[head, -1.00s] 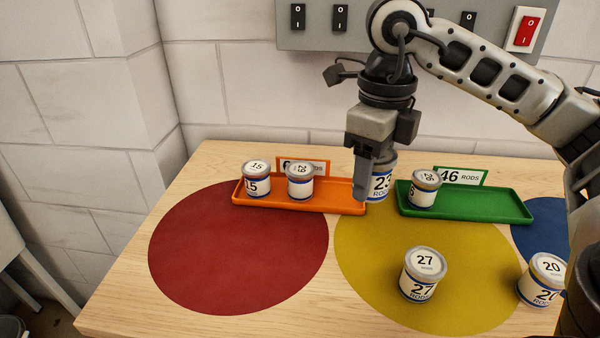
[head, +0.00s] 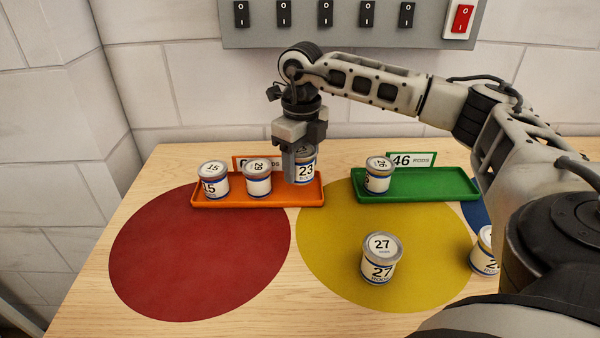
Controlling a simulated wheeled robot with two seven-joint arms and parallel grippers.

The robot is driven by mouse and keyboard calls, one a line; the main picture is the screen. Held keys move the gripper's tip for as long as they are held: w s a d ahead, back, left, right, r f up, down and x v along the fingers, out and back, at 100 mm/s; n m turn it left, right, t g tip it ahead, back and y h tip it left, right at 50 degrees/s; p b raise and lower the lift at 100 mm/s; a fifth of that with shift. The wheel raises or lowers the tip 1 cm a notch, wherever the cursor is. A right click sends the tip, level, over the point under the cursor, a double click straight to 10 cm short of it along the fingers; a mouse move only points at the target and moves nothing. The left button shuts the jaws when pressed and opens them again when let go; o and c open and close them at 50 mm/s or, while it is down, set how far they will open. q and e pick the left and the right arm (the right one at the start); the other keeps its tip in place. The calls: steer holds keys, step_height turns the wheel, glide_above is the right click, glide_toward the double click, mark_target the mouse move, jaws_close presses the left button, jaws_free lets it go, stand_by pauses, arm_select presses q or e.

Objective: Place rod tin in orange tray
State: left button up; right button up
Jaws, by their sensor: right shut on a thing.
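The rod tin marked 23 (head: 306,168) is in my right gripper (head: 298,165), which is shut on it. The tin is at the right end of the orange tray (head: 232,201), upright; I cannot tell whether it touches the tray floor. A finger hides its left part. Two more tins stand in the orange tray: tin 15 (head: 213,183) at the left and another tin (head: 257,180) in the middle. My left gripper is not in view.
The green tray (head: 425,193) at the right holds one tin (head: 379,177). Tin 27 (head: 379,262) stands on the yellow disc (head: 335,240). Another tin (head: 484,250) is partly hidden by my arm.

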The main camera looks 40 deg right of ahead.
mark_target(300, 175)
steer(key=shift+w+d+f, duration=0.1)
steer(key=shift+w+f, duration=0.1)
steer(key=shift+f, duration=1.7)
steer(key=shift+f, duration=0.1)
steer(key=o, duration=0.8)
steer(key=shift+f, duration=0.1)
step_height(300, 175, up, 12)
steer(key=shift+r, duration=0.2)
